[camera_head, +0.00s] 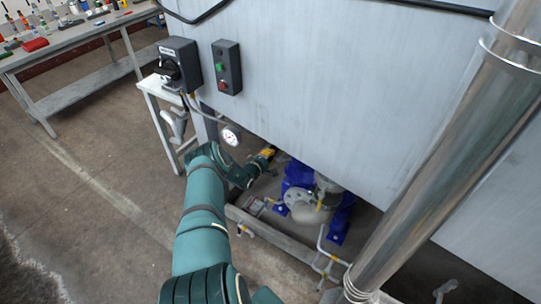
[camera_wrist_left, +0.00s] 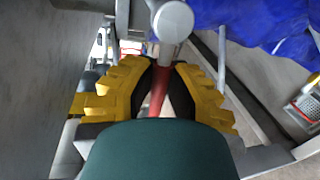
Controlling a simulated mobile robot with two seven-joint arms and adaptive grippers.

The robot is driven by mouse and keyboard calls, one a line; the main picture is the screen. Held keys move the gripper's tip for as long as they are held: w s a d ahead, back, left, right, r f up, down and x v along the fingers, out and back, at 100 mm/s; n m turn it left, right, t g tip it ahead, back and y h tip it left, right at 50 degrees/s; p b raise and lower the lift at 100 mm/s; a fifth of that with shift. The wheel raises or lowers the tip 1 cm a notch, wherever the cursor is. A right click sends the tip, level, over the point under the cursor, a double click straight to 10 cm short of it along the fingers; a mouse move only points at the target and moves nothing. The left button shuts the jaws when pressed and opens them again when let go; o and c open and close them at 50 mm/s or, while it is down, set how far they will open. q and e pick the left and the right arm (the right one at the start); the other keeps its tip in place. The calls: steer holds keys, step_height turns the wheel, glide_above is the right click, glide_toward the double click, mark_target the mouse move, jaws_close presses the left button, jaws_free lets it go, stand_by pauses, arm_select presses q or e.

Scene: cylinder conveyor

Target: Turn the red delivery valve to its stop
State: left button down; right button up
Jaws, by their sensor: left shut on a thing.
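In the left wrist view, my left gripper (camera_wrist_left: 160,88) has yellow fingers with black pads. It is shut on the red valve handle (camera_wrist_left: 158,92), which shows as a narrow red strip between the pads. A round grey metal end (camera_wrist_left: 172,22) stands just beyond the fingertips. In the head view, my left arm reaches under the large grey panel, and the left gripper (camera_head: 267,153) shows as a small yellow patch near the panel's lower edge. The red handle is hidden there. My right gripper is in neither view.
A blue pump (camera_head: 300,180) with pipes stands right of the gripper; its blue body (camera_wrist_left: 255,25) also shows in the wrist view. A pressure gauge (camera_head: 230,135) and a button box (camera_head: 227,68) are near the arm. A thick metal pipe (camera_head: 450,160) stands right.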

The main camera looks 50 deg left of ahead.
arm_select(q)
steer(key=shift+a+r, duration=0.1)
steer(key=shift+r, duration=0.15)
stand_by(0.3)
steer(key=c, duration=0.9)
jaws_free()
steer(key=shift+s, duration=0.1)
steer(key=v, duration=1.2)
